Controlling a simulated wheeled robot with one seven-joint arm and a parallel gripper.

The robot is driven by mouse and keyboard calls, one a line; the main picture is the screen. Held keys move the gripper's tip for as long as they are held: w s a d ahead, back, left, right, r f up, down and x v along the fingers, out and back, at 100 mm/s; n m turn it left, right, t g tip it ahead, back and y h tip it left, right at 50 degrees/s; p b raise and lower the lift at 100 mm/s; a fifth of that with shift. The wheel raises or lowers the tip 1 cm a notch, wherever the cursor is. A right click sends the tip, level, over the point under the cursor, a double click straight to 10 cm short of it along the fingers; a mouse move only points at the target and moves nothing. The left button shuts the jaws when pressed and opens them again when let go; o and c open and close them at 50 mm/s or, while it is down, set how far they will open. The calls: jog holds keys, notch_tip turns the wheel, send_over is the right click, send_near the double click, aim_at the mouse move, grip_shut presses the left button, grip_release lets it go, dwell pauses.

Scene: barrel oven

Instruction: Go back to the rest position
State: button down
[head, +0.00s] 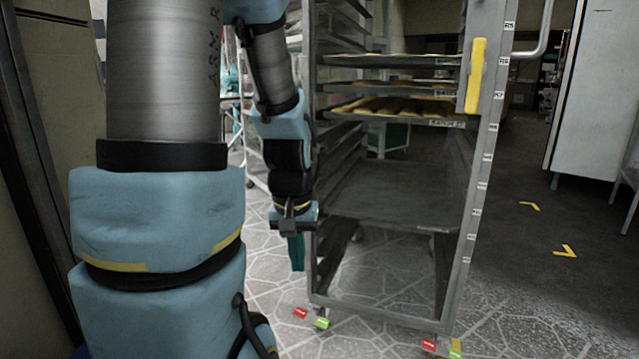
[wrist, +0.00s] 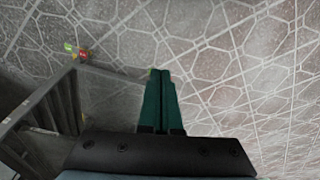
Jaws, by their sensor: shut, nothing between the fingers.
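My gripper (head: 297,253) hangs pointing down in the head view, just left of the metal rack's left post. Its green fingers are together and empty. In the wrist view the two fingers of my gripper (wrist: 161,75) lie side by side with nothing between them, above the tiled floor. I cannot tell exactly how wide the space is between my gripper and the rack.
A tall metal rack (head: 485,150) stands at centre right, with trays of yellowish items (head: 400,106) and a yellow handle (head: 475,75). The rack also shows at left in the wrist view (wrist: 45,103). Patterned floor (head: 270,310) is open in front. A white cabinet (head: 605,90) stands far right.

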notch_tip(320, 180, up, 39)
jog(key=s+a+p, duration=0.2)
jog(key=p, duration=3.6)
jog(key=shift+a, duration=0.25)
jog(key=shift+s+f, duration=0.1)
jog(key=shift+s, duration=0.05)
